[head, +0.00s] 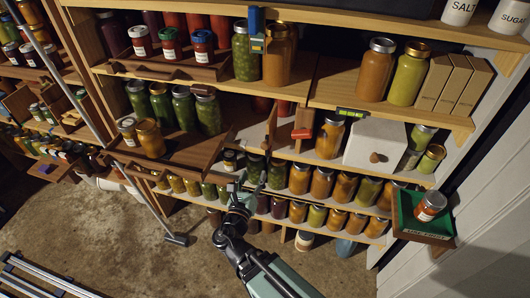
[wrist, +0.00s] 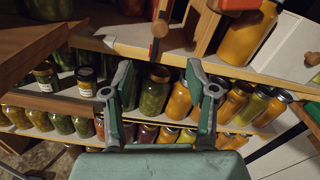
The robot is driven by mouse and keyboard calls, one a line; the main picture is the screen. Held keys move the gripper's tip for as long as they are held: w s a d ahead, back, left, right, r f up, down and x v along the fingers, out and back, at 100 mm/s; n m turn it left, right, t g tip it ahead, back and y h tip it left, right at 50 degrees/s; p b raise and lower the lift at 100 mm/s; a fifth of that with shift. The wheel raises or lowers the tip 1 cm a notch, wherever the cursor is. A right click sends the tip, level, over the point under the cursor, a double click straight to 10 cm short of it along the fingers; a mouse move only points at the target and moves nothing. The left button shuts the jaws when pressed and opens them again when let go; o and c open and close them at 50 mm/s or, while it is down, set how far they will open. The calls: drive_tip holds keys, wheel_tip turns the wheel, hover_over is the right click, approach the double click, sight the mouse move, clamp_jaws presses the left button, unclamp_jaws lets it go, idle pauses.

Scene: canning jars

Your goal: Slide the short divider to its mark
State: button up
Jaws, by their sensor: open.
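A wooden divider with a red top piece (head: 303,125) stands on the middle shelf, left of an orange jar. A taller-looking divider with a blue top piece (head: 256,22) stands on the upper shelf between green and orange jars. I cannot tell for sure which is the short one. A green strip (head: 350,112) lies on the shelf edge to the right; whether it is the mark is unclear. My gripper (head: 252,184) is open and empty, below the red-topped divider, before the lower jar rows. In the wrist view my open fingers (wrist: 158,78) frame a green jar (wrist: 155,92) behind them.
A pulled-out wooden tray (head: 180,150) juts out at left, with jars on it. A white box with a knob (head: 375,146) stands right of the orange jar (head: 330,137). A green-lined tray (head: 408,224) holding a jar sticks out at far right. The floor in front is mostly clear.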

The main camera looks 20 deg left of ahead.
sight(264, 148)
drive_tip(key=w+p, duration=0.1)
drive_tip(key=w, duration=0.3)
drive_tip(key=w+p, duration=0.2)
drive_tip(key=w, duration=0.3)
drive_tip(key=w+p, duration=0.1)
drive_tip(key=w, duration=0.4)
drive_tip(key=shift+w+a, duration=0.2)
drive_tip(key=shift+a, duration=0.1)
clamp_jaws()
